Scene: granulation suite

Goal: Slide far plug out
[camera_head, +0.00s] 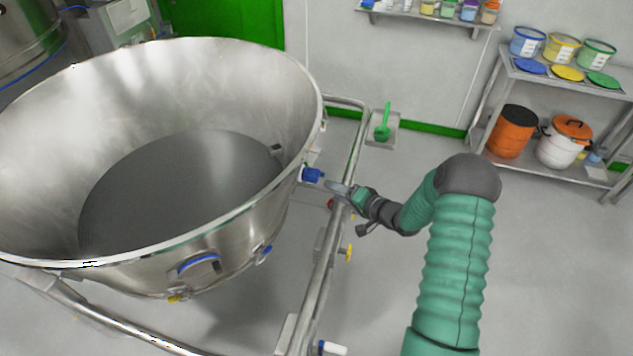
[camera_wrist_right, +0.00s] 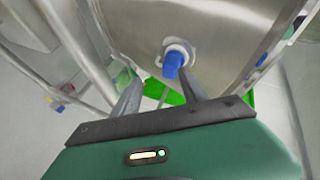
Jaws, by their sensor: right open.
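The far plug (camera_head: 313,175) is a blue knob on a pale fitting on the right side of the big steel bowl (camera_head: 215,225). In the right wrist view the blue plug (camera_wrist_right: 173,64) sticks out from a round white fitting on the bowl wall. My right gripper (camera_head: 333,184) is just right of the plug in the head view, pointing at it. In the wrist view the fingers of my right gripper (camera_wrist_right: 160,88) are spread apart, with the plug's end between and just beyond them. The gripper holds nothing. My left gripper does not show.
A steel tube frame (camera_head: 333,240) runs beside the bowl, close to my right gripper. Another blue fitting (camera_head: 266,250) sits lower on the bowl. A shelf (camera_head: 510,150) with buckets stands at the back right. The floor right of the frame is mostly open.

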